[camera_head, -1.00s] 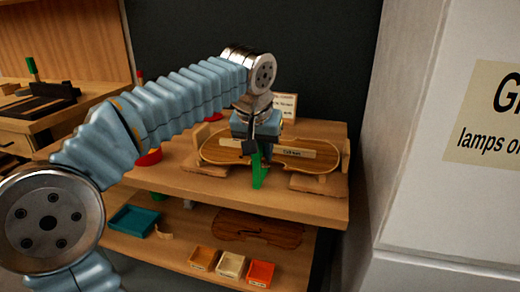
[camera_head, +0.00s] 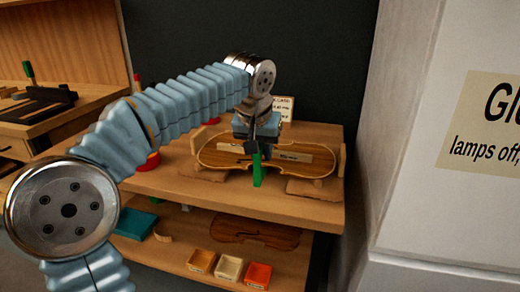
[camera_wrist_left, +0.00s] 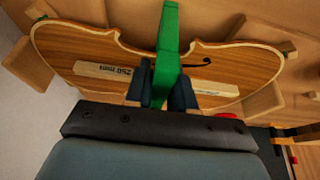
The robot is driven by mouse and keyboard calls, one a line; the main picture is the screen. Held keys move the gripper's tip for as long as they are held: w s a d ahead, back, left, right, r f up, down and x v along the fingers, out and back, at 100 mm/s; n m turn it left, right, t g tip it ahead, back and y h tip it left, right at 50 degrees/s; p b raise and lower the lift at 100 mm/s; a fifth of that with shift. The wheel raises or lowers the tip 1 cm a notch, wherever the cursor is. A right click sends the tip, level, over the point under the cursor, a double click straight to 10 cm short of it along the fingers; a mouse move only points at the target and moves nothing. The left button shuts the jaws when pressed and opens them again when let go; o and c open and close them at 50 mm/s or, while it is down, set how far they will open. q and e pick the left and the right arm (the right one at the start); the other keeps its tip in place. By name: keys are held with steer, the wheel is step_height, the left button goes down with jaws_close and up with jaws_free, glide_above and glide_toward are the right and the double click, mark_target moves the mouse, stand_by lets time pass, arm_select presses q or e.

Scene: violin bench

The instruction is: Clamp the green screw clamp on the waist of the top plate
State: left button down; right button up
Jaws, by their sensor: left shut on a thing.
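The violin top plate (camera_head: 215,156) lies on supports on the upper shelf of the bench; in the left wrist view the plate (camera_wrist_left: 90,48) fills the upper part. The green screw clamp (camera_head: 257,172) stands at the plate's waist, at its near edge. My left gripper (camera_wrist_left: 160,88) is shut on the clamp, with a dark finger on each side of its green body (camera_wrist_left: 167,35). The clamp reaches across the waist in the wrist view. Whether its jaws touch the plate cannot be told. My right gripper is in neither view.
A pale labelled strip (camera_head: 300,153) lies on the plate. End blocks (camera_head: 341,160) and brown pads (camera_head: 315,189) stand around it. On the lower shelf are small trays (camera_head: 229,267), a teal bin (camera_head: 136,223) and another plate (camera_head: 255,231). A white wall (camera_head: 420,180) stands at right.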

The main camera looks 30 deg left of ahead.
arm_select(q)
steer(key=shift+w+a+p, duration=0.15)
steer(key=shift+w+p, duration=0.25)
steer(key=shift+w, duration=0.2)
steer(key=c, duration=0.9)
jaws_free()
steer(key=v, duration=1.3)
steer(key=shift+s+r, duration=0.2)
steer(key=shift+r, duration=0.1)
